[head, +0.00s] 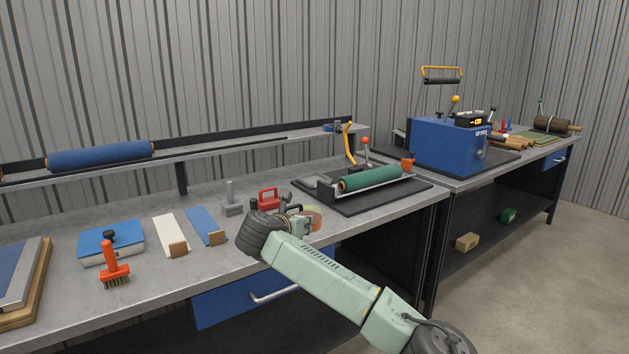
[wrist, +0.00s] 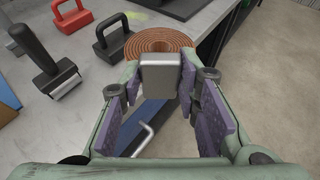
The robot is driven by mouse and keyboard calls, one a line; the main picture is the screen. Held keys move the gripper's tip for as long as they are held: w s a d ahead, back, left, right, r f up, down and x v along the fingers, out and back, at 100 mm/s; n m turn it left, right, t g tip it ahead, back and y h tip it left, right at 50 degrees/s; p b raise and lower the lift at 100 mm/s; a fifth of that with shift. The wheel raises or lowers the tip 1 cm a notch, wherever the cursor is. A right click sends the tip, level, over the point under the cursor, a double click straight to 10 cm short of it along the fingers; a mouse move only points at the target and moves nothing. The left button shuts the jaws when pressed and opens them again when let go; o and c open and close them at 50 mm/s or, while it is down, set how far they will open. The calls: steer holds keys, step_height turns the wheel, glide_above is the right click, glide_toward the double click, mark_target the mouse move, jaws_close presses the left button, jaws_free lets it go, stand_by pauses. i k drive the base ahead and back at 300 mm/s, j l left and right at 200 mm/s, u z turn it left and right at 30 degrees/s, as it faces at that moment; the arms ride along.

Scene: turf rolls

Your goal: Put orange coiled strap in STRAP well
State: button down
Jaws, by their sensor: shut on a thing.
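The orange coiled strap (wrist: 160,42) is a flat, tightly wound roll with a grey metal block-like end (wrist: 160,76). My gripper (wrist: 160,90) is shut on that grey end, with a purple pad on each side, and the coil lies just beyond the fingertips. In the head view my gripper (head: 301,222) is at the bench's front edge, and the strap (head: 314,213) shows partly behind it. Whether the coil touches the bench is unclear. I can read no STRAP label in either view, and I cannot tell which place is the well.
A red-handled tool (head: 268,198) and a grey block tool (head: 232,198) stand close to my gripper. A black mat (head: 420,187) with a green roll (head: 372,178) lies to the right. An orange brush (head: 113,262) is at left. A blue machine (head: 440,146) stands on the far bench.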

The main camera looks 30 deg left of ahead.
mark_target(314, 181)
steer(key=i+j, duration=1.4)
steer(key=i, duration=0.15)
